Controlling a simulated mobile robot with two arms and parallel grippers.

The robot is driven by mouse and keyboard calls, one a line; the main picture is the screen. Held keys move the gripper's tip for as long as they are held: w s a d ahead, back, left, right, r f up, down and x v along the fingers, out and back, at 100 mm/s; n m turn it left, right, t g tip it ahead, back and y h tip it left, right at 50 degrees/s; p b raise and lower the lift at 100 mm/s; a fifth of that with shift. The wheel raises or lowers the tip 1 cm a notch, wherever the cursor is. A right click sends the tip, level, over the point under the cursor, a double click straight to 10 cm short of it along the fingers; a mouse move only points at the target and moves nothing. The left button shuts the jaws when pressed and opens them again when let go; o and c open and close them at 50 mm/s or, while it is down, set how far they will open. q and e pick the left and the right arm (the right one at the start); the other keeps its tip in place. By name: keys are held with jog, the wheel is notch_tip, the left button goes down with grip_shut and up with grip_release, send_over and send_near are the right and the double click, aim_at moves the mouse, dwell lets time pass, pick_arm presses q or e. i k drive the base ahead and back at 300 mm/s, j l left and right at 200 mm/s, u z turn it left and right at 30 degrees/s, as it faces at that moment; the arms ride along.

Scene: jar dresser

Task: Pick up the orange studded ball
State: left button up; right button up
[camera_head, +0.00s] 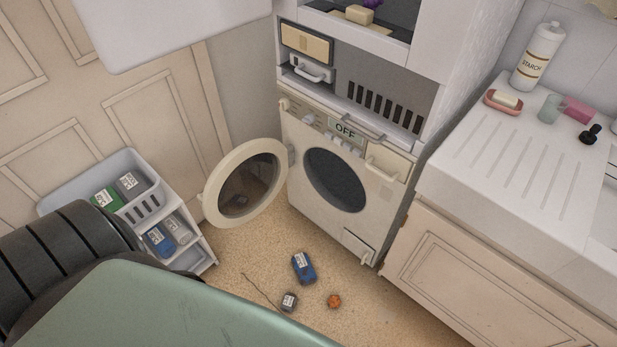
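The orange studded ball (334,301) lies on the speckled tan floor in front of the washing machine. It sits just right of a small grey-brown item with a label (289,301) and apart from it. Neither of my grippers shows in the head view. Nothing in view touches or covers the ball.
A blue labelled item (303,268) lies behind the ball. The washing machine (309,130) has its round door (246,184) swung open to the left. A white storage rack (205,243) stands at left, and a cabinet (460,275) at right.

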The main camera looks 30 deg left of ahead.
aim_at(334, 301)
jog(key=k+j+u, duration=0.1)
jog(key=k+j, duration=0.15)
jog(key=k, duration=0.2)
jog(key=k+j+u, duration=0.1)
jog(key=k+j, duration=0.2)
jog(key=k, duration=0.1)
